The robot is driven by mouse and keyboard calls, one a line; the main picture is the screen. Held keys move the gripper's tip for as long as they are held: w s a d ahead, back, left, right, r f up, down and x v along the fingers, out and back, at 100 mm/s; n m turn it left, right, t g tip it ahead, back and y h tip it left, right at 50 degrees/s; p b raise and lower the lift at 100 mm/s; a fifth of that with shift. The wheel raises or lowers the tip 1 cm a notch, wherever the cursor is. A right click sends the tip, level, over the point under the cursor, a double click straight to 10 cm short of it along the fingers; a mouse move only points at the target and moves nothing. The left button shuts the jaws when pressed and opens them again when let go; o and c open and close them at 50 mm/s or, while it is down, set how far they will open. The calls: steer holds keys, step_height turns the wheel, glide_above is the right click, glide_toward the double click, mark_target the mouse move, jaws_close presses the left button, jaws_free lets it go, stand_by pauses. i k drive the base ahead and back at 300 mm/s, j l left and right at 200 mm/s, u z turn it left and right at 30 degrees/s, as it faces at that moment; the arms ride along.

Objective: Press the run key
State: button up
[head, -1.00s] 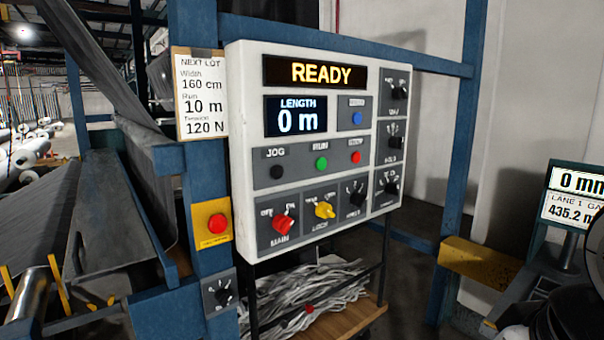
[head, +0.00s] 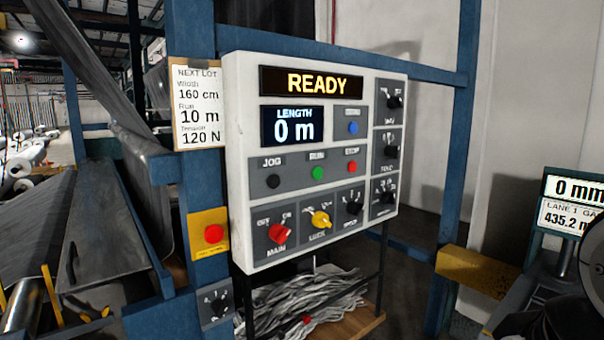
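The green RUN key (head: 317,173) sits in the middle of the key row on the white control panel (head: 240,150) in the head view. The black JOG key (head: 273,181) is to its left and the red STOP key (head: 352,167) to its right. The panel's upper display (head: 317,82) reads READY. The length display (head: 293,126) reads 0 m. My gripper is not in view, and nothing covers the RUN key.
A red MAIN knob (head: 279,233) and a yellow knob (head: 320,219) are below the keys. A red push button on a yellow plate (head: 213,233) is left of the panel. A blue frame post (head: 459,150) stands at right. Dark equipment fills the lower right corner.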

mark_target(317, 172)
steer(key=i+j+u, duration=0.1)
steer(key=u, duration=0.25)
steer(key=i+u, duration=0.5)
steer(key=u, duration=0.2)
